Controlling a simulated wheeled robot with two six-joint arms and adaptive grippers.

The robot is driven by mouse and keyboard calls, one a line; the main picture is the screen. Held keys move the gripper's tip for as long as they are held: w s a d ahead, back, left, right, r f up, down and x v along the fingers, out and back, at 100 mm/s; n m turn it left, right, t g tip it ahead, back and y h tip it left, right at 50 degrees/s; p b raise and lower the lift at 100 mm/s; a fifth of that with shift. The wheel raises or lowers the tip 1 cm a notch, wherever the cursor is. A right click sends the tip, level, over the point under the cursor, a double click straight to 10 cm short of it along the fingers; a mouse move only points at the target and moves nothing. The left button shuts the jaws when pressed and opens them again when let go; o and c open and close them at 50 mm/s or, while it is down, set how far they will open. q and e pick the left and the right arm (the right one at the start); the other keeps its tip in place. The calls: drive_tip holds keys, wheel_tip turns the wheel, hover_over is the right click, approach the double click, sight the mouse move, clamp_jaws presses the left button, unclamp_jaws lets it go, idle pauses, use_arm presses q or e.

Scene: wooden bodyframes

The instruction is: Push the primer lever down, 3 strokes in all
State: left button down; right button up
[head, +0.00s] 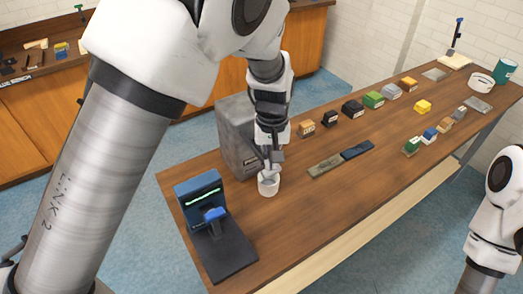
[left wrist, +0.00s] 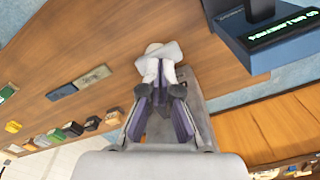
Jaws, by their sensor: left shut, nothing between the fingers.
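A dark device (head: 228,258) stands at the near left end of the wooden table. It has a blue-topped lever (head: 215,214) in front of an upright panel with a lit green line (head: 203,197). The panel also shows at the top right of the left wrist view (left wrist: 285,38), where its text is hard to read. My left gripper (head: 269,172) is shut and empty, pointing down at a white cup (head: 268,187), to the right of the lever and apart from it. Its fingers show in the left wrist view (left wrist: 162,85). My right gripper is outside the frame.
A grey box (head: 236,135) stands behind my left gripper. Two flat plates (head: 325,165) lie right of the cup. Several coloured blocks (head: 374,99) stand in rows farther along. Another blue-knobbed lever (head: 458,35) stands at the far end. The table front between device and plates is clear.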

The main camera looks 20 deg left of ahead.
use_arm(q)
drive_tip(key=shift+f, duration=0.35)
drive_tip(key=shift+r, duration=0.1)
wheel_tip(320, 180, up, 3)
drive_tip(key=p, duration=0.2)
drive_tip(key=shift+p, duration=0.35)
drive_tip(key=shift+r+p, duration=0.35)
drive_tip(key=shift+r, duration=1.55)
wheel_tip(320, 180, up, 5)
